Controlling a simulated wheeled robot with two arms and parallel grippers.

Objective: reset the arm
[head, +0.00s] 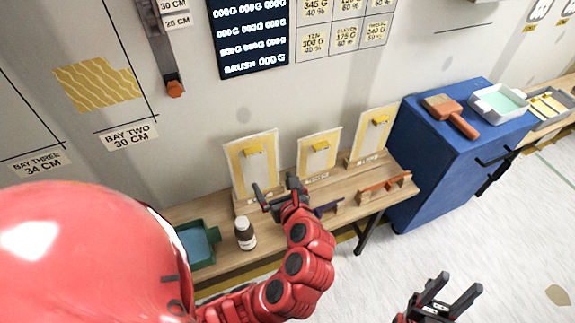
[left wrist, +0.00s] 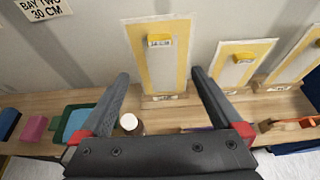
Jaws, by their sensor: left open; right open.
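My left gripper (head: 275,188) is open and empty above the wooden bench (head: 222,262), in front of the leaning yellow-framed boards. In the left wrist view my left gripper (left wrist: 160,76) has its two fingers spread wide, with the largest board (left wrist: 158,55) showing between them and nothing held. My right gripper (head: 460,284) is open and empty at the lower right, over the pale floor, apart from the bench. Most of the right arm is out of view.
A brown bottle (head: 245,234) and a green tray (head: 194,246) stand on the bench near my left arm. A brush (head: 385,186) lies at its right. A blue cabinet (head: 420,155) holds another brush (head: 452,115) and a tray (head: 498,103). The floor at right is mostly clear.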

